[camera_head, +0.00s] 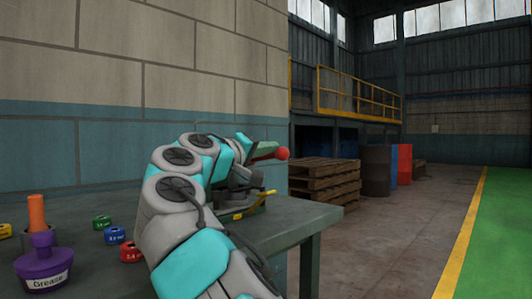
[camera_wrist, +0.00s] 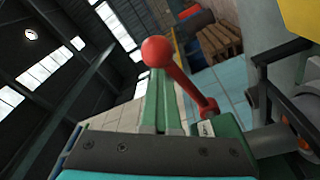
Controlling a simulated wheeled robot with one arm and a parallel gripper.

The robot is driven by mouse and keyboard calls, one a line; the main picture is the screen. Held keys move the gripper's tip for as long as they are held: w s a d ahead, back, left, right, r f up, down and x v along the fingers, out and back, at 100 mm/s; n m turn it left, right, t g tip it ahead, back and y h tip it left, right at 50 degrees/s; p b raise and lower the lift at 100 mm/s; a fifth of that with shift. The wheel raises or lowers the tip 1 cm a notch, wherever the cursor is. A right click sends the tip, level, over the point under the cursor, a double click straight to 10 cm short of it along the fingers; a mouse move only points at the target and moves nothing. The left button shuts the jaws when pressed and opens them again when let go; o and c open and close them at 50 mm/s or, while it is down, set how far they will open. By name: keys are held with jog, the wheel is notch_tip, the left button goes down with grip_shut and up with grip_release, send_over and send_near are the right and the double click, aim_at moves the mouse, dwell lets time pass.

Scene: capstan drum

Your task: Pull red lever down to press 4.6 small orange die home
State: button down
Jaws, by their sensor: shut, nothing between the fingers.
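The red lever's round knob (camera_head: 283,153) sticks out to the right beyond my wrist in the head view. In the wrist view the red lever (camera_wrist: 185,80) runs from its ball knob down and right to a green mount. My gripper (camera_wrist: 160,82) is shut and empty, its fingertips close to the knob; I cannot tell whether they touch. My arm hides most of the press (camera_head: 245,200) in the head view. I cannot make out the 4.6 small orange die for sure; a small orange patch shows at the wrist view's right edge.
The bench (camera_head: 285,225) holds green (camera_head: 101,222), blue (camera_head: 115,235) and red (camera_head: 130,252) dies, a purple grease pot (camera_head: 43,265) and an orange cylinder (camera_head: 37,211). A block wall (camera_head: 150,85) stands behind. Pallets (camera_head: 323,180) and barrels stand on the floor beyond; the right floor is clear.

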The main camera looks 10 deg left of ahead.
jog(key=v, duration=1)
jog(key=shift+w+f, duration=0.15)
jog(key=shift+f, duration=0.1)
